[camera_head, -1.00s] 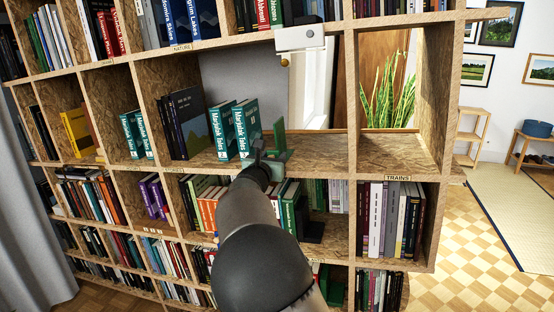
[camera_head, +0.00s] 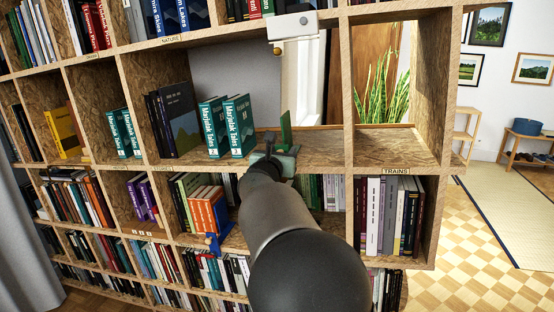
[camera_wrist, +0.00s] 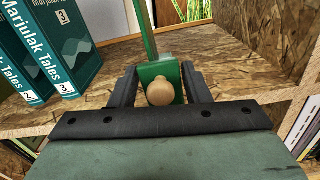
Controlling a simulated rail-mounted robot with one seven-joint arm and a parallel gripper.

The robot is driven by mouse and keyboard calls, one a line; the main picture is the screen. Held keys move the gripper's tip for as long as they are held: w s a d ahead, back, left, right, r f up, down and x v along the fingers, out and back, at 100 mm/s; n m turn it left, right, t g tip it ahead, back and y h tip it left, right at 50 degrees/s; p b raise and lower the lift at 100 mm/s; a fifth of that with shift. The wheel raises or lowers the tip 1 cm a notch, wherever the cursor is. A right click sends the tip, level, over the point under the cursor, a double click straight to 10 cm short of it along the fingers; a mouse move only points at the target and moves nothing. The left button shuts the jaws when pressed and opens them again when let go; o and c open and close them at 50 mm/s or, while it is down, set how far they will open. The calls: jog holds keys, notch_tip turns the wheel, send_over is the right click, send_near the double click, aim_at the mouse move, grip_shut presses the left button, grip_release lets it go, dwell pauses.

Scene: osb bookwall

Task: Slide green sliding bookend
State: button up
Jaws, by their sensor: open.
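The green bookend (camera_head: 285,130) stands upright on the shelf, to the right of two teal Marjolak Tales books (camera_head: 238,126), with a gap between. In the wrist view the bookend (camera_wrist: 148,32) shows a thin upright plate and a green block with a round wooden knob (camera_wrist: 160,92). My gripper (camera_wrist: 158,72) is open, its two black fingers on either side of the block and knob. Whether the fingers touch it cannot be told. In the head view my gripper (camera_head: 274,158) is at the shelf's front edge, partly hiding the bookend's base.
Bare shelf board (camera_head: 315,141) lies right of the bookend, up to a vertical divider (camera_head: 348,110). A dark book (camera_head: 178,120) leans left of the teal books. Orange books (camera_head: 208,212) and a blue bookend (camera_head: 213,243) are below.

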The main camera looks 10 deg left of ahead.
jog(key=s+a+b, duration=0.1)
jog(key=s, duration=1.6)
jog(key=shift+a+b, duration=0.35)
jog(key=shift+a, duration=0.05)
jog(key=s+d+f+m+g+h+p, duration=0.2)
jog(key=s+d+f+m+g, duration=0.15)
jog(key=d+m, duration=0.4)
jog(key=s+d+f+m+g+h+p, duration=0.1)
jog(key=s+d+f+m+g, duration=0.25)
jog(key=d, duration=0.65)
jog(key=s+d+f+m+g+h+p, duration=0.2)
jog(key=d+f+m+g, duration=0.15)
jog(key=d+m, duration=0.4)
jog(key=s+d+f+m+g+y+p, duration=0.1)
jog(key=s+f+m+g+y+p, duration=0.1)
jog(key=s+m, duration=0.6)
jog(key=s+d+f+m+g+y+p, duration=0.1)
jog(key=s+d+f+m+g+y, duration=0.1)
jog(key=s+m+g+y, duration=0.3)
jog(key=s+f+m, duration=0.1)
jog(key=s+m, duration=0.2)
jog(key=s, duration=0.3)
jog(key=shift+s+f+p, duration=0.2)
jog(key=shift+p, duration=0.2)
